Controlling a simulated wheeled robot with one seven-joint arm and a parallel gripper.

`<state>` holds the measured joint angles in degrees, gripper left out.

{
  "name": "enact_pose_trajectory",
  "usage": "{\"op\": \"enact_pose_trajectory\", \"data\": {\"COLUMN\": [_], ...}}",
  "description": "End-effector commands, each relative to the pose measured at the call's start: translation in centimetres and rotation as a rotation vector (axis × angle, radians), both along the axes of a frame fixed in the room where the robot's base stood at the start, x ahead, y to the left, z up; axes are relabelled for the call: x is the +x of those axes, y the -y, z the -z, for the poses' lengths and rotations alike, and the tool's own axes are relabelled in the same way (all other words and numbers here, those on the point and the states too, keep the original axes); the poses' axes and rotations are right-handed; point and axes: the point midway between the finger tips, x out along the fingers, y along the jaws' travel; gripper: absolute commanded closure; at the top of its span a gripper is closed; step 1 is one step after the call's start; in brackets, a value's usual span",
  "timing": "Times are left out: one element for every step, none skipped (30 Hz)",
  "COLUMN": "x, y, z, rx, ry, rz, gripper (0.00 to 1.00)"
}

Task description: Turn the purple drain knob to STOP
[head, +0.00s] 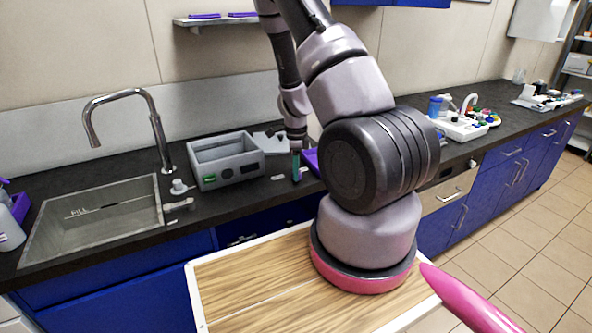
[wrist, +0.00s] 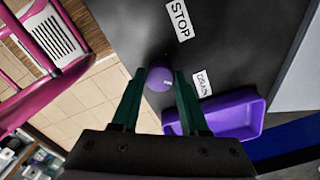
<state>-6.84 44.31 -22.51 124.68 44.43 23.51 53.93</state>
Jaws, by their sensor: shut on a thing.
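The purple drain knob (wrist: 157,76) shows in the wrist view between my two green fingers. A small pale mark on it lies on its right side, facing roughly toward the "DRAIN" label (wrist: 203,84). The "STOP" label (wrist: 180,20) is farther up in that view. My gripper (wrist: 158,74) is shut on the knob, one finger on each side. In the head view my gripper (head: 296,168) points down at the dark counter, and the knob cannot be made out there.
A purple tray (wrist: 247,124) lies close to the right finger; it also shows in the head view (head: 311,160). A grey box device (head: 222,178), a sink (head: 95,222) and a faucet (head: 160,140) are left of my gripper. A wood-topped table (head: 250,285) stands in front.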

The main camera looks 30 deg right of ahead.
Motion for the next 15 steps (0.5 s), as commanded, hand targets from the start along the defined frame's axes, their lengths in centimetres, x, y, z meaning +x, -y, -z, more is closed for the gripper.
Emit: {"op": "enact_pose_trajectory", "data": {"x": [0.04, 0.05, 0.04, 0.05, 0.04, 0.04, 0.03, 0.03, 0.03, 0.03, 0.02, 0.02, 0.01, 0.00, 0.00], "y": [0.07, 0.06, 0.05, 0.06, 0.07, 0.08, 0.07, 0.06, 0.06, 0.07, 0.08, 0.08, 0.07, 0.08, 0.07], "z": [-0.05, -0.05, -0.05, -0.06, -0.06, -0.06, -0.06, -0.05, -0.05, -0.06, -0.05, -0.05, -0.04, -0.05, -0.05], "rx": [-0.001, -0.001, -0.001, -0.001, -0.001, 0.000, 0.000, 0.001, 0.000, -0.001, -0.001, 0.000, -0.001, 0.000, 0.000], "ry": [0.002, 0.002, 0.002, 0.002, 0.002, 0.002, 0.001, 0.001, 0.002, 0.002, 0.002, 0.002, 0.002, 0.001, 0.001], "rz": [-0.024, -0.041, -0.069, -0.089, -0.112, -0.143, -0.170, -0.196, -0.232, -0.262, -0.290, -0.328, -0.357, -0.385, -0.423], "gripper": [1.00, 1.00, 1.00, 1.00, 1.00, 1.00, 1.00, 1.00, 1.00, 1.00, 1.00, 1.00, 1.00, 1.00, 1.00]}}
